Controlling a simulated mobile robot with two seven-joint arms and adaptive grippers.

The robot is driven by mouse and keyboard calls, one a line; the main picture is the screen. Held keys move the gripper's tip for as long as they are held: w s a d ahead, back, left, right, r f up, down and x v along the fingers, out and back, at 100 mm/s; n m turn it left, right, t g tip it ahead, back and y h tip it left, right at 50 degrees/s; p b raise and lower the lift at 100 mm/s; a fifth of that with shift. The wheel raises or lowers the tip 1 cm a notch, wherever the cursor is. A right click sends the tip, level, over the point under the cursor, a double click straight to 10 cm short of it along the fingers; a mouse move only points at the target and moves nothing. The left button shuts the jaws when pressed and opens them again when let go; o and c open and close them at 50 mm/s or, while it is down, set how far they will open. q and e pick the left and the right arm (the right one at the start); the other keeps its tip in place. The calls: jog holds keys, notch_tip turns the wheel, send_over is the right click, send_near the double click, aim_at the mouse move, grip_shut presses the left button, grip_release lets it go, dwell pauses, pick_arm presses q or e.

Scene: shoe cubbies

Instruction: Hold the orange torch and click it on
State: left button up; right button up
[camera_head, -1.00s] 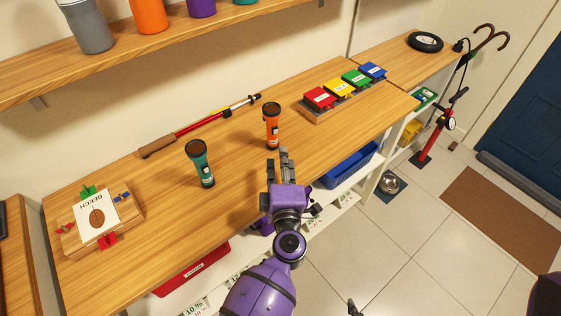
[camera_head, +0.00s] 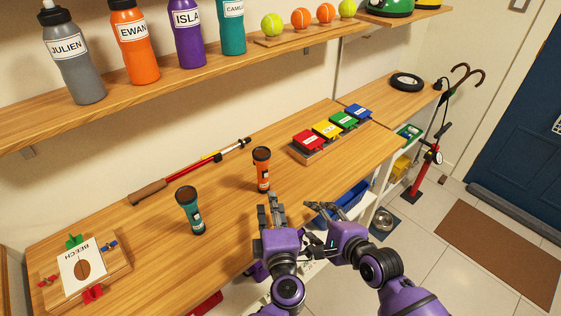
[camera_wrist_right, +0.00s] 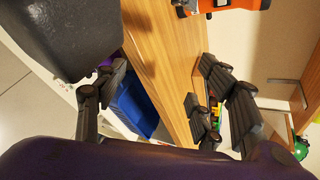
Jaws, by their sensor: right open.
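The orange torch (camera_head: 262,170) stands upright on the wooden bench top, dark head up. Part of it also shows at the top of the right wrist view (camera_wrist_right: 228,6). My left gripper (camera_head: 271,205) is just in front of the torch, apart from it. Its two fingers point toward the torch with a narrow gap and nothing seen between them. My right gripper (camera_head: 334,208) is to the right of the left one, near the bench's front edge. It is open and empty; its spread fingers also show in the right wrist view (camera_wrist_right: 158,88).
A teal torch (camera_head: 190,210) stands left of the orange one. A red pole with a brown grip (camera_head: 190,170) lies behind. A colored block rack (camera_head: 315,151) is at right, a BEECH board (camera_head: 84,270) at left. A shelf with bottles (camera_head: 200,88) hangs above.

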aim_at(267, 158)
jog(key=w+a+r+m+y, duration=0.1)
jog(key=w+a+r+m, duration=0.2)
jog(key=r, duration=0.1)
jog(key=w+a+r+m+y, duration=0.1)
jog(key=w+a+r+m, duration=0.2)
jog(key=w+r, duration=0.1)
jog(key=w+a+r+m+g+y, duration=0.1)
jog(key=w+a+r+m, duration=0.1)
jog(key=w+r+m, duration=0.1)
jog(key=shift+w+a+r+m, duration=0.2)
jog(key=shift+w+r, duration=0.05)
jog(key=shift+r, duration=0.3)
jog(key=shift+w+a+r+m, duration=0.2)
jog(key=shift+r, duration=0.3)
jog(key=shift+w+a, duration=0.2)
jog(key=shift+a, duration=0.05)
jog(key=x, duration=0.7)
jog(key=shift+a, duration=0.15)
jog(key=shift+c, duration=0.5)
jog(key=c, duration=1.2)
pick_arm(q)
grip_shut()
pick_arm(e)
jog(key=shift+c, duration=0.3)
